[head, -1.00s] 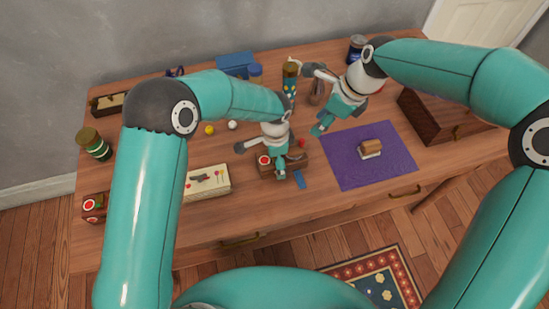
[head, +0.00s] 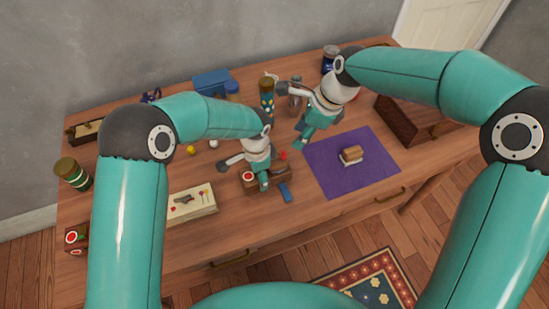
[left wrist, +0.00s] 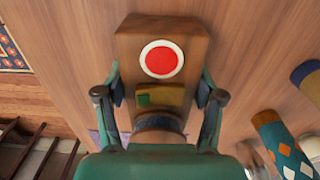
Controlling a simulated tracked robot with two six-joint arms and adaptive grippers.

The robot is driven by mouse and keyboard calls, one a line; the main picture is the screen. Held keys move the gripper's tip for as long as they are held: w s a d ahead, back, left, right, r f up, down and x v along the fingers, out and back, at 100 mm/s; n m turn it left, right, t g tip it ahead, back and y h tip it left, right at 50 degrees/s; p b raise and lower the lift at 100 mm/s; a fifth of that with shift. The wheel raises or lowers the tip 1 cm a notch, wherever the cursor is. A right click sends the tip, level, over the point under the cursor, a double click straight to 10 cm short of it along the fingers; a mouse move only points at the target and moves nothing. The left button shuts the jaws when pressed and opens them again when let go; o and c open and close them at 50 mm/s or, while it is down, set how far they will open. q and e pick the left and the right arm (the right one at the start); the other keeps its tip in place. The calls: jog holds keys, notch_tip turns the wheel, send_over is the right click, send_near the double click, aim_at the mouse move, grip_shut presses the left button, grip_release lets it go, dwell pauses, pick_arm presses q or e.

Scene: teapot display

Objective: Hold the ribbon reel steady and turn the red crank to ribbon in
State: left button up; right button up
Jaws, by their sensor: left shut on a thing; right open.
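The ribbon reel (head: 276,172) seems to be the brown wooden block with a red-and-white disc near the middle of the table. In the left wrist view the block (left wrist: 188,33) lies between my two fingers, its disc facing the camera. My left gripper (left wrist: 159,88) is shut on it; in the head view this gripper (head: 249,172) partly covers the block. A small red piece (head: 283,155), perhaps the crank, shows just behind the block's right end. My right gripper (head: 293,116) is open above the table, behind and right of the block, apart from it.
A blue piece (head: 285,192) lies close in front of the block. A patterned cylinder (head: 267,98) stands behind. A purple mat (head: 325,178) with a small block on it lies right. Bare table lies in front.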

aim_at(284, 152)
jog(key=a+f+m+g, duration=0.1)
jog(key=f+m, duration=0.2)
jog(key=m, duration=0.6)
jog(key=w+a+f+m+g, duration=0.1)
jog(key=f+m, duration=0.2)
jog(key=m, duration=0.7)
jog(key=a+f+m, duration=0.1)
jog(key=f+m, duration=0.3)
jog(key=m, duration=0.6)
jog(key=shift+w+a+g, duration=0.15)
jog(key=shift+a+g, duration=0.25)
jog(key=shift+y, duration=0.3)
